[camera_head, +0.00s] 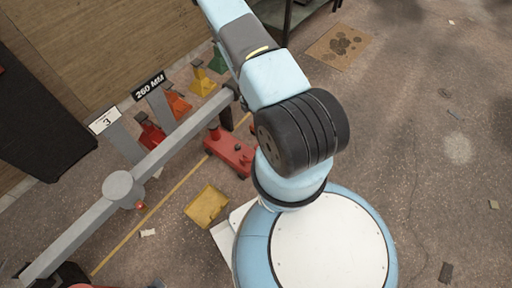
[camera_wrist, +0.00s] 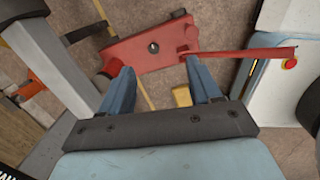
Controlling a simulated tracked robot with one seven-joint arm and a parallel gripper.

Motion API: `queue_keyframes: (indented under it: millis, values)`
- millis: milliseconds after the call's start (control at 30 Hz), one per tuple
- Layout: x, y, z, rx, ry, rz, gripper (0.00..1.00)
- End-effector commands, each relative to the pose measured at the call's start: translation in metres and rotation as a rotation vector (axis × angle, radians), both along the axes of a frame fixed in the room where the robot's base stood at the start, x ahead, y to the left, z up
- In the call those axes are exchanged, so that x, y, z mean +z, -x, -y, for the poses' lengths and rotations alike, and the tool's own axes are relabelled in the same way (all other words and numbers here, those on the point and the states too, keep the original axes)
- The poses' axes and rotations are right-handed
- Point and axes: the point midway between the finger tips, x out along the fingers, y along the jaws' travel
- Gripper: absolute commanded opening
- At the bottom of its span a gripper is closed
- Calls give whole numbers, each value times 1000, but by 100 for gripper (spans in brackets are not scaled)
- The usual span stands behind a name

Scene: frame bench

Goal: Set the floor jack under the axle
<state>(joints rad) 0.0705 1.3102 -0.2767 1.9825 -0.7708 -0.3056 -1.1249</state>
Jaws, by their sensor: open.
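The red floor jack (camera_head: 230,151) sits on the floor beside the yellow line, near the right end of the grey axle (camera_head: 170,146). In the head view it lies to the right of the axle, not clearly under it. In the wrist view the jack's red body (camera_wrist: 150,46) and its long red handle (camera_wrist: 245,52) show beyond my fingertips. My gripper (camera_wrist: 158,66) is open, its two blue fingers spread with nothing held between them. The fingertips overlap the jack's near edge in the picture; I cannot tell whether they touch it. My arm hides the gripper in the head view.
A yellow tray-like piece (camera_head: 206,206) lies on the floor. Red, orange, yellow and green stands line the wall behind the axle, beside a "260 MM" sign (camera_head: 148,86) and a "3" sign (camera_head: 104,120). A doormat (camera_head: 338,46) lies at the top. The right-hand floor is mostly clear.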

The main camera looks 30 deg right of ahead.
Motion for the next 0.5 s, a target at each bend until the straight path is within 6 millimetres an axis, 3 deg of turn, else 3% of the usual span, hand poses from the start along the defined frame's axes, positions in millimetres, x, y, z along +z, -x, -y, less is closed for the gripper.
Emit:
queue_keyframes:
  millis: [33, 200, 333, 500]
  values:
    - [-19, 14, 0, 33, -10, -20, 63]
    - [-58, 46, 0, 121, -40, -56, 63]
    - [-74, 61, -1, 158, -53, -73, 63]
    - [-85, 67, -1, 174, -60, -77, 63]
